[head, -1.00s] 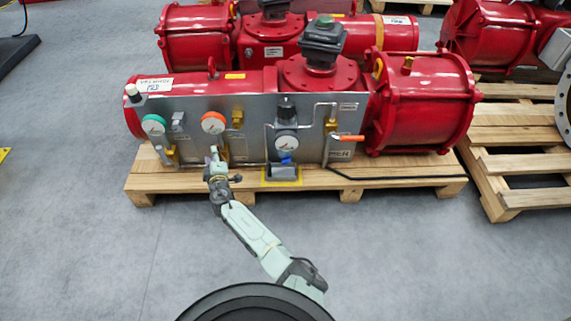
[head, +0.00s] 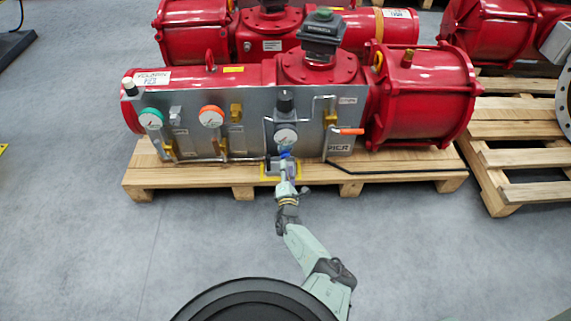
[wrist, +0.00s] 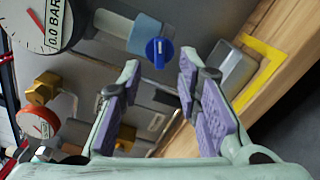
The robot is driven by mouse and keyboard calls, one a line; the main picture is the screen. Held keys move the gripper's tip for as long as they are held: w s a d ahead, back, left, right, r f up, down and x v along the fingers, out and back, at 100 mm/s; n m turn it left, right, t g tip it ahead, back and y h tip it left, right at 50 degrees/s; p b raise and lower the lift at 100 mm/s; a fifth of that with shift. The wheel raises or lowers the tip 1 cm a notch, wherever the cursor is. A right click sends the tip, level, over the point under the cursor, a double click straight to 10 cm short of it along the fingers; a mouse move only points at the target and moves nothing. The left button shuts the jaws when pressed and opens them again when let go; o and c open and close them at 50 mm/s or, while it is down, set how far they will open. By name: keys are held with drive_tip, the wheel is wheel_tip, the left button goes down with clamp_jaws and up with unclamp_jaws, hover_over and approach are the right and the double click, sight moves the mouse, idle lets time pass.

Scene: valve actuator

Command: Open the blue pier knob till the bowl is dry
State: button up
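The blue knob (wrist: 158,50) shows in the wrist view at the lower end of a pale blue bowl (wrist: 146,33) under a grey fitting. My gripper (wrist: 160,66) is open and empty, purple pads apart. The knob lies just beyond and between the fingertips in the picture; I see no contact. In the head view my gripper (head: 286,174) is just in front of the knob. Whether the bowl holds water I cannot tell.
A gauge (wrist: 40,22) marked 0.0 BAR is beside the bowl. A grey box (wrist: 226,68) stands by a yellow frame (wrist: 262,66) on the wooden pallet (head: 330,185). An orange-handled valve (head: 348,131) is to the right. Brass fittings and another gauge (head: 211,117) are left.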

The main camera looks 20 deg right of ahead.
sight(285, 157)
drive_tip(key=shift+b+x, duration=0.8)
drive_tip(key=shift+x, duration=1.45)
drive_tip(key=shift+c, duration=0.6)
clamp_jaws()
